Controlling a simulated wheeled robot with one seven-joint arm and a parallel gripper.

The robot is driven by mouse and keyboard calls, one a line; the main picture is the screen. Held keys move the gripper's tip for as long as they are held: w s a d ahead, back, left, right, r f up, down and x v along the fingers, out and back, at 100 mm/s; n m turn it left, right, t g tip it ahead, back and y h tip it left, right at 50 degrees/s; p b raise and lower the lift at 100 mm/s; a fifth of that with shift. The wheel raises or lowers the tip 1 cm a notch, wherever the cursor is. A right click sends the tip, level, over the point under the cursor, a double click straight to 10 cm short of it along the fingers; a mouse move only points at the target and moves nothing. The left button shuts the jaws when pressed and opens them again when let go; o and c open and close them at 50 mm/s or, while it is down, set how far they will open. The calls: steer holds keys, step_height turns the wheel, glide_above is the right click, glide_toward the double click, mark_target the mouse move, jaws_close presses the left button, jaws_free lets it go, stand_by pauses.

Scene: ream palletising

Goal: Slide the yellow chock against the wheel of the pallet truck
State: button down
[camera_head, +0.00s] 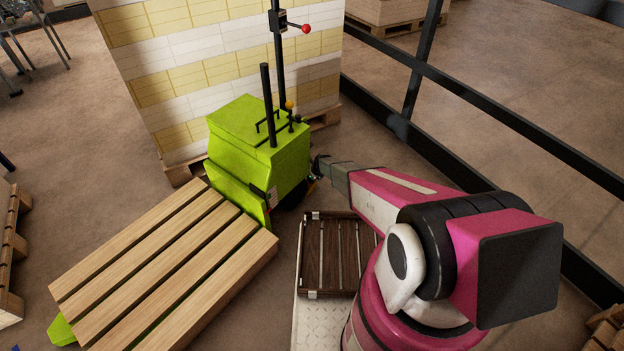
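The green pallet truck (258,150) stands at the centre, its forks under a wooden pallet (165,275). A dark shape (291,198) low on its right side may be its wheel, mostly in shadow. My arm reaches left toward this lower right side, and my gripper (314,177) is close beside the truck's body. The gripper is small and dark here, so its fingers cannot be made out. I cannot make out the yellow chock; a tiny orange speck shows at the gripper, too small to identify.
A tall stack of yellow and white reams (225,55) on a pallet stands behind the truck. A black rail fence (470,95) runs along the right.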

steer(key=shift+s+a, duration=0.55)
steer(key=shift+s, duration=0.2)
steer(key=c, duration=0.8)
jaws_free()
steer(key=shift+s, duration=0.1)
steer(key=shift+c, duration=0.2)
steer(key=v, duration=1)
steer(key=shift+r, duration=0.4)
steer(key=shift+d, duration=0.15)
